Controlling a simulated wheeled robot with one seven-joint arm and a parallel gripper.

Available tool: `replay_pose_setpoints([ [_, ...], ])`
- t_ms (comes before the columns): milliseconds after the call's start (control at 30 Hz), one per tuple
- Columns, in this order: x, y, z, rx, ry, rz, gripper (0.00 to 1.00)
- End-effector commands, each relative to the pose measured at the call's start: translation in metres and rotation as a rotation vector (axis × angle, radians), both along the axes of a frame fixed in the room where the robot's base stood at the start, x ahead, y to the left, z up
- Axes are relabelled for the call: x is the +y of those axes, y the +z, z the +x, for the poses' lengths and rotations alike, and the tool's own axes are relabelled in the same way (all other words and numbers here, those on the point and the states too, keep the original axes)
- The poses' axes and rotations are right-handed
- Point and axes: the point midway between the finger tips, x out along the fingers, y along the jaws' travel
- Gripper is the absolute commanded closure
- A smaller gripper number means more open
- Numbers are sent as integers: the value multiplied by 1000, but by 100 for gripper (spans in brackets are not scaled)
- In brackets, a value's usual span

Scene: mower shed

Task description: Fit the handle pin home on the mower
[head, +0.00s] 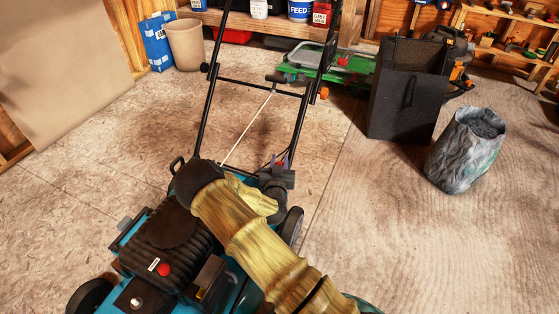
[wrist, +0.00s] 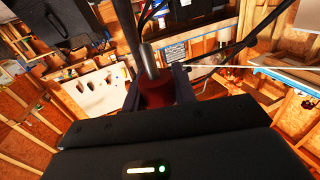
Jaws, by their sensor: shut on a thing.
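The mower (head: 165,235) has a black engine top on a teal deck and stands low at left of centre in the head view. Its black handle bars (head: 204,115) rise behind my gripper (head: 280,163). In the wrist view, my gripper (wrist: 156,85) is shut on the handle pin, which has a red grip (wrist: 155,92) and a grey metal shaft (wrist: 149,60) pointing away from the fingers. A dark bar passes close to the shaft in that view. I cannot tell whether the shaft touches it. The pin's hole cannot be made out.
A black bin (head: 400,105) and a crumpled grey sack (head: 467,150) stand at the right. A tan bucket (head: 186,45) and a blue box (head: 157,42) stand at the back left.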

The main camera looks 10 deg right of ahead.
Motion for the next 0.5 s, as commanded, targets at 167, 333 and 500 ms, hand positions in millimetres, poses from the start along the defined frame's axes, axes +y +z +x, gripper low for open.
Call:
replay_pose_setpoints([
  [167,0,-18,0,1,-1,0,95],
  [333,0,-30,0,1,-1,0,95],
  [500,0,-34,0,0,0,0,95],
])
